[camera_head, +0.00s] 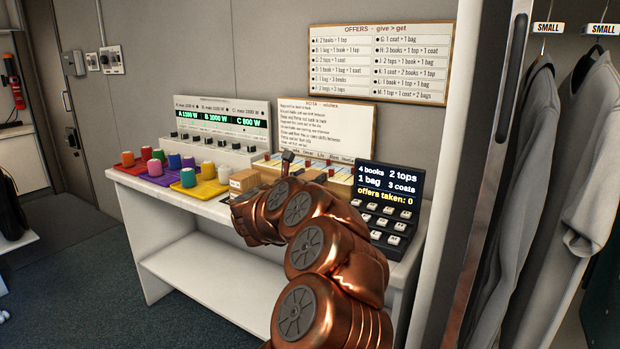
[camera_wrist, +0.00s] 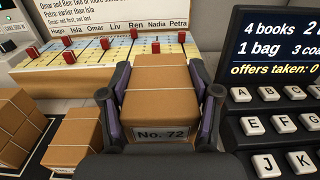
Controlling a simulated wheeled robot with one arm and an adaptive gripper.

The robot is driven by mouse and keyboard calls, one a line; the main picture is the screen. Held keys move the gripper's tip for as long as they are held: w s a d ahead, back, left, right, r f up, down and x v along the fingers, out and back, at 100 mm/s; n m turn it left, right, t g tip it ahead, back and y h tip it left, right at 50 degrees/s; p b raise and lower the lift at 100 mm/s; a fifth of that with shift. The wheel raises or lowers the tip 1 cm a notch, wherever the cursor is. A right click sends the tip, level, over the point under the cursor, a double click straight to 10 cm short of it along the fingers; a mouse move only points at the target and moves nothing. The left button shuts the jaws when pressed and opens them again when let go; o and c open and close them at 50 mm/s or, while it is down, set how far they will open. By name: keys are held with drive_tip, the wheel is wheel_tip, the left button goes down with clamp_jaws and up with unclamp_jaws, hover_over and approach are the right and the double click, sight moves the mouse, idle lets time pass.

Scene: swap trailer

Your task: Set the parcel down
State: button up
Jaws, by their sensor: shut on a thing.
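The parcel (camera_wrist: 160,100) is a brown cardboard box with pale string and a label reading "No. 72". In the wrist view my gripper (camera_wrist: 160,76) has one dark finger against each side of the parcel and is shut on it. The parcel is in front of the coloured board and left of the keypad. I cannot tell whether its underside touches the counter (camera_head: 215,208). In the head view my copper arm hides most of the gripper and the parcel.
Two other brown boxes, a larger one (camera_wrist: 14,125) and a smaller one (camera_wrist: 76,140), sit close left of the parcel. The keypad (camera_wrist: 275,125) is close on the right. The board with red pegs (camera_wrist: 85,62) is behind. Coloured spools on trays (camera_head: 205,189) fill the counter's left part.

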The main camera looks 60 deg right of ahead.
drive_tip(key=shift+f+b, duration=0.2)
drive_tip(key=shift+b, duration=0.1)
drive_tip(key=o, duration=1.3)
drive_tip(key=shift+r, duration=0.1)
drive_tip(key=shift+r+p, duration=0.15)
drive_tip(key=shift+p, duration=0.2)
drive_tip(key=a, duration=1.2)
drive_tip(key=shift+s, duration=0.25)
